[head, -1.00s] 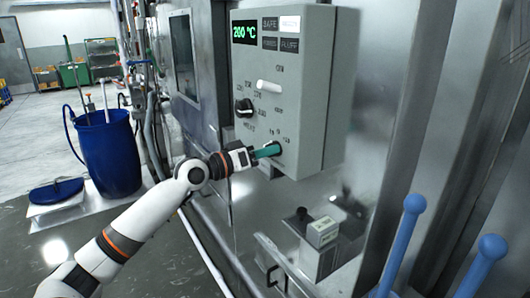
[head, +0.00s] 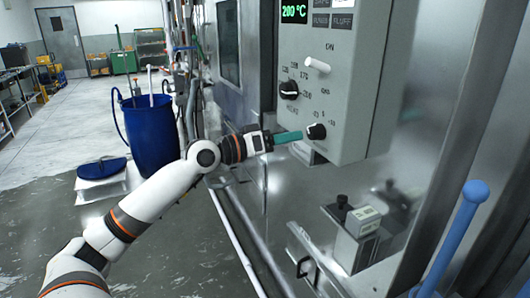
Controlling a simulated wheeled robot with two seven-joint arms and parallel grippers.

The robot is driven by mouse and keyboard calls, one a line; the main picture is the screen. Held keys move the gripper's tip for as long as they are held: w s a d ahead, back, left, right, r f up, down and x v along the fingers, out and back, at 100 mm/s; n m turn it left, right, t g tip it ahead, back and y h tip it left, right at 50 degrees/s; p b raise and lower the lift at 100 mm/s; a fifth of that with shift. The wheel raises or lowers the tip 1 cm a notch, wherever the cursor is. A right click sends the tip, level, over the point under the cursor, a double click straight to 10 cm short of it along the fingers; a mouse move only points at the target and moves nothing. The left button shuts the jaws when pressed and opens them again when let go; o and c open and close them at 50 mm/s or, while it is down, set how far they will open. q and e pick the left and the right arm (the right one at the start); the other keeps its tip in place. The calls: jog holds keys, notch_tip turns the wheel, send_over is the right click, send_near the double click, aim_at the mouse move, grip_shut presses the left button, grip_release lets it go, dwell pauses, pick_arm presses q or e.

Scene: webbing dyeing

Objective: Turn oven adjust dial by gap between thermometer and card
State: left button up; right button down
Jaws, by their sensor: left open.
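A grey control box (head: 362,98) hangs on the steel machine. Its green display (head: 294,11) reads 200 °C. The lower black dial (head: 316,131), with a small scale around it, is the likely adjust dial. A larger black dial (head: 289,89) sits above left of it, below a white lever (head: 317,64). My left gripper (head: 298,135) is open, its teal fingertips just left of the lower dial; I cannot tell whether they touch it. No card with a readable temperature shows. My right gripper is not in view.
A small white block (head: 362,220) and a black knob stand on a steel ledge below the box. A blue barrel (head: 151,133) stands left on the floor. Open floor lies at left.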

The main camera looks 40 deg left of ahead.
pick_arm(q)
jog(key=shift+b+v, duration=1.1)
jog(key=shift+v, duration=1.7)
